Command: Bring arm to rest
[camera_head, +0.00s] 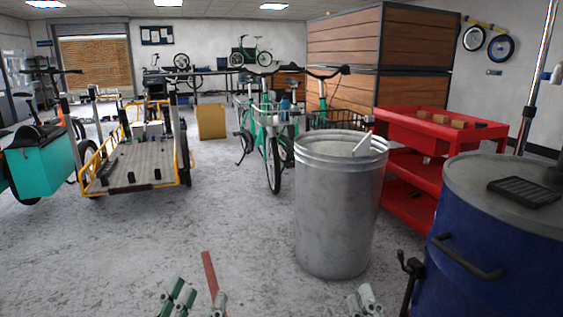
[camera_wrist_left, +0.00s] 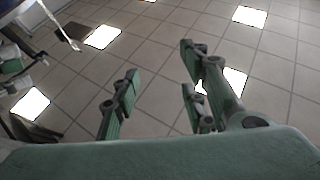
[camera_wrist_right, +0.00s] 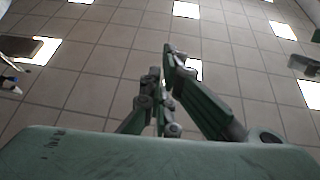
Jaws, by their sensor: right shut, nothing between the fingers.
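My left gripper (camera_head: 193,298) shows at the bottom edge of the head view, left of the middle. In the left wrist view its green-grey fingers (camera_wrist_left: 160,88) stand wide apart with nothing between them. My right gripper (camera_head: 366,300) shows at the bottom edge, in front of the metal bin. In the right wrist view its fingers (camera_wrist_right: 160,85) are together and empty. Both wrist views look up at the tiled ceiling (camera_wrist_right: 100,60) with lit panels. Most of both arms is out of the head view.
A grey metal bin (camera_head: 335,215) stands ahead, close to the right gripper. A blue drum (camera_head: 480,255) with a black tray (camera_head: 524,192) on top is at right. A red cart (camera_head: 420,175) stands behind. A red strip (camera_head: 209,271) is beside the left gripper.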

